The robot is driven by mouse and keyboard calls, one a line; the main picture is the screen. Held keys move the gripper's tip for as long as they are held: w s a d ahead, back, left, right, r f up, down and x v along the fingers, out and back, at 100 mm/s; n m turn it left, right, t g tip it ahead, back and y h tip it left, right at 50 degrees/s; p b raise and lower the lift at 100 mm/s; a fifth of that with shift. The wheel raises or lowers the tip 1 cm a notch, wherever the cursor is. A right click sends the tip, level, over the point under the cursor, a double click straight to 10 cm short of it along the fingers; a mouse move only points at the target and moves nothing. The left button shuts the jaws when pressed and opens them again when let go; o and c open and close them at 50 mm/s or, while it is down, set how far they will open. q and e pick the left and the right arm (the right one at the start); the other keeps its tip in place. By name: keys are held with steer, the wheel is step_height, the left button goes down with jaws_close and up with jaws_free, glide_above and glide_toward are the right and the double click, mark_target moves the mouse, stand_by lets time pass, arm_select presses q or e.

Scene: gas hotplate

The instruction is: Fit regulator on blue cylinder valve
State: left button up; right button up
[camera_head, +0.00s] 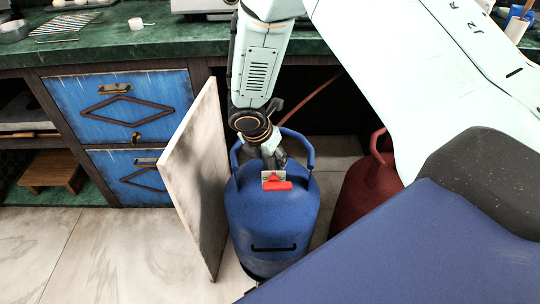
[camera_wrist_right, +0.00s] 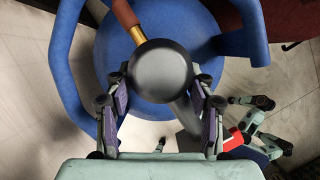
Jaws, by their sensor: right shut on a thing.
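The blue cylinder (camera_head: 272,225) stands upright on the floor, with raised handles around its top. My right gripper (camera_head: 272,158) points down over its top, between the handles. In the right wrist view, my right gripper (camera_wrist_right: 160,85) is shut on the regulator (camera_wrist_right: 162,70), a dark round body with a brass fitting and a brown hose. The blue cylinder's top (camera_wrist_right: 90,65) lies behind it. The valve is hidden beneath the regulator, so I cannot tell whether they touch. A red and white piece (camera_head: 277,182) shows at the cylinder's front. My left gripper is not in view.
An open pale door panel (camera_head: 200,170) stands close to the blue cylinder's left. A red cylinder (camera_head: 365,190) stands to its right, partly covered by my body. The green counter (camera_head: 100,40) overhangs behind, above blue drawers (camera_head: 118,105). The floor at front left is clear.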

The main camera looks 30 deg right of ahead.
steer(key=shift+w+f, duration=0.1)
steer(key=shift+f, duration=0.35)
stand_by(0.5)
stand_by(0.6)
steer(key=o, duration=1.5)
steer(key=o, duration=0.4)
steer(key=shift+f, duration=0.1)
steer(key=shift+r, duration=0.2)
steer(key=shift+r+p, duration=3.5)
steer(key=shift+r, duration=0.1)
